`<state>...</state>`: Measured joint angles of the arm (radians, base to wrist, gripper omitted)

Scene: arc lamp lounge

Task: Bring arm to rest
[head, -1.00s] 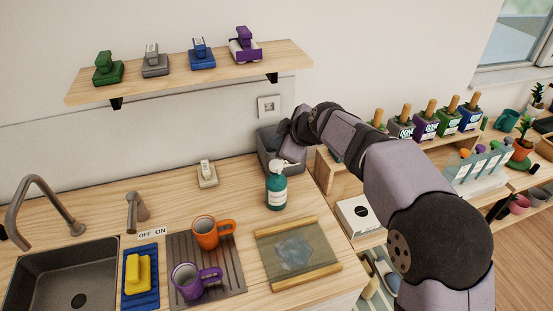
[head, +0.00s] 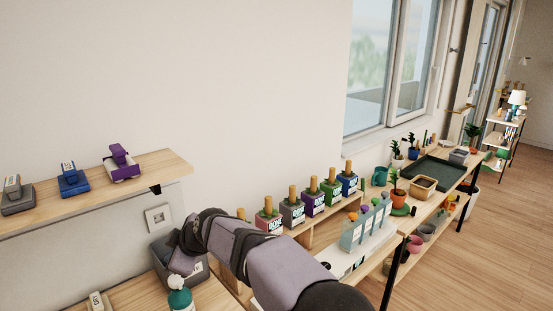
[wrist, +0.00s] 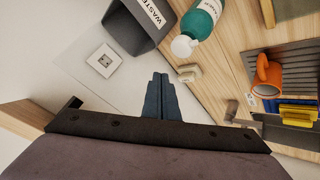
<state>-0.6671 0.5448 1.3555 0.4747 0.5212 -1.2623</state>
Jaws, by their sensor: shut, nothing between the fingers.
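My gripper shows in the wrist view (wrist: 160,97), its two dark fingers together and nothing between them. In the head view my arm reaches from the lower right up to the grey waste bin (head: 165,250), and the gripper itself is hidden behind the arm. In the wrist view the bin (wrist: 128,28) is beyond the fingertips, to the upper left. I cannot tell whether the gripper touches anything.
A teal bottle (head: 180,298) stands in front of the bin. A wall shelf (head: 95,195) with stamp-like blocks is at the left. Several labelled boxes with wooden handles (head: 312,204) line a shelf right of my arm. Open floor (head: 480,240) lies at the far right.

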